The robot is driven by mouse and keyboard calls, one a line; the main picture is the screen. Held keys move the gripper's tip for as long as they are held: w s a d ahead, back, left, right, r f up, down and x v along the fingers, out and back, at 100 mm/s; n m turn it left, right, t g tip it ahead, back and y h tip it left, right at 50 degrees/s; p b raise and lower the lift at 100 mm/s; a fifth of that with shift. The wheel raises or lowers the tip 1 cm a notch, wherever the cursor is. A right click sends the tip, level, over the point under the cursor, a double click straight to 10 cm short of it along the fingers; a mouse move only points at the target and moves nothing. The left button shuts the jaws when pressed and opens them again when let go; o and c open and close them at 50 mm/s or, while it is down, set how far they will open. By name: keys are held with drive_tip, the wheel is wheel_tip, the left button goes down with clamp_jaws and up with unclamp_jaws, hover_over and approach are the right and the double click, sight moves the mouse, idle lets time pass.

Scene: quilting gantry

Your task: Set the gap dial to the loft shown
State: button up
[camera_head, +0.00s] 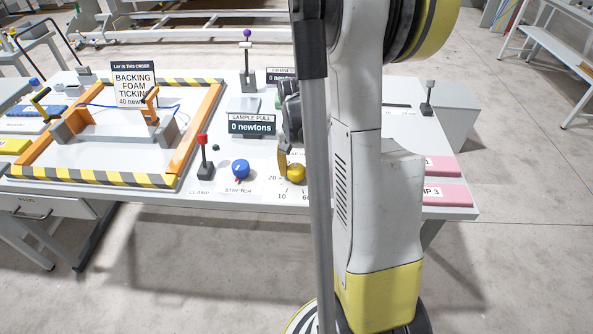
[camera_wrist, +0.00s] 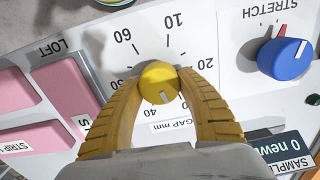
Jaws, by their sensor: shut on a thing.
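The yellow gap dial (camera_head: 296,173) sits on the white table's front, partly hidden behind my arm in the head view. In the wrist view the dial (camera_wrist: 160,82) is round, with a white pointer mark toward the lower side, near the 40. My gripper (camera_wrist: 160,90) is shut on the dial, one yellow finger on each side. A LOFT label (camera_wrist: 52,48) shows at the left; I see no loft value.
A red-topped clamp lever (camera_head: 203,155) and the sample pull display (camera_head: 252,125), reading 0 newtons, stand nearby. Pink strips (camera_head: 446,194) lie at the table's right. A striped frame (camera_head: 95,177) fills the left.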

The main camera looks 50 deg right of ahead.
drive_tip(key=n, duration=0.5)
drive_tip(key=shift+a+n, duration=0.1)
drive_tip(key=shift+n, duration=0.2)
drive_tip(key=n, duration=0.5)
drive_tip(key=shift+a, duration=0.1)
drive_tip(key=n, duration=0.6)
drive_tip(key=shift+a, duration=0.1)
drive_tip(key=n, duration=0.4)
drive_tip(key=shift+n, duration=0.6)
drive_tip(key=o, duration=1.2)
